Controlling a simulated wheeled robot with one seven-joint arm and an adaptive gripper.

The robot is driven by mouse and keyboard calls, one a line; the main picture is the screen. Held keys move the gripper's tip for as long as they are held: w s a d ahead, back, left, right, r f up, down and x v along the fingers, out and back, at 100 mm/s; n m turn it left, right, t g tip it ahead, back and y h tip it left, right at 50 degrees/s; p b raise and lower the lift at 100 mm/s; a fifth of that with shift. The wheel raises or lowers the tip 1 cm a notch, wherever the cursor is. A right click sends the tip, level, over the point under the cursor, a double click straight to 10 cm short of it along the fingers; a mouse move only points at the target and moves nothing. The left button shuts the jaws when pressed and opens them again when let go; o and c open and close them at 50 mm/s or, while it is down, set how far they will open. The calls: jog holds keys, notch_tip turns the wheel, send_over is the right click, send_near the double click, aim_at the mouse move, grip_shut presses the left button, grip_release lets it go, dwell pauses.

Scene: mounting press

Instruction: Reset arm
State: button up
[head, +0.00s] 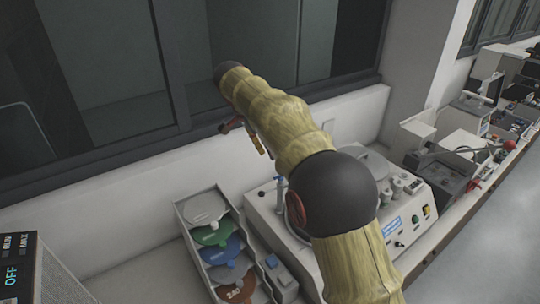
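My arm, in a yellow-green sleeve with dark joints, crosses the middle of the head view from the lower right to the upper left. Small dark and reddish-brown parts, seemingly of my gripper (246,134), show at its left edge above the bench. The arm hides most of the gripper, and I cannot see its fingertips clearly or whether it holds anything. The pale bench machine (407,220) stands behind and below the arm, partly hidden.
A rack (187,225) of coloured discs stands left of the machine. A grey box with an "OFF" display (14,275) is at the lower left. More equipment (440,160) crowds the bench at right. A wall and dark window frames rise behind.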

jog(key=shift+r, duration=0.1)
dwell(0.3)
jog(key=s+f+n+y, duration=0.1)
jog(key=s+f+n, duration=0.5)
jog(key=f+n, duration=0.25)
jog(key=s+d+f+n+t+y+b, duration=0.1)
jog(key=s+d+f+b, duration=0.2)
jog(key=s, duration=0.9)
jog(key=s+d+f+n+t+b, duration=0.1)
jog(key=s+d+f+b, duration=0.2)
jog(key=s+d+b, duration=0.4)
jog(key=s+d+f+n+t+y+b, duration=0.1)
jog(key=s+d+f+b, duration=0.2)
jog(key=s+d, duration=0.7)
jog(key=s+b, duration=0.1)
jog(key=s, duration=0.6)
jog(key=shift+y+b, duration=0.3)
jog(key=shift+b, duration=0.1)
jog(key=shift+f, duration=0.1)
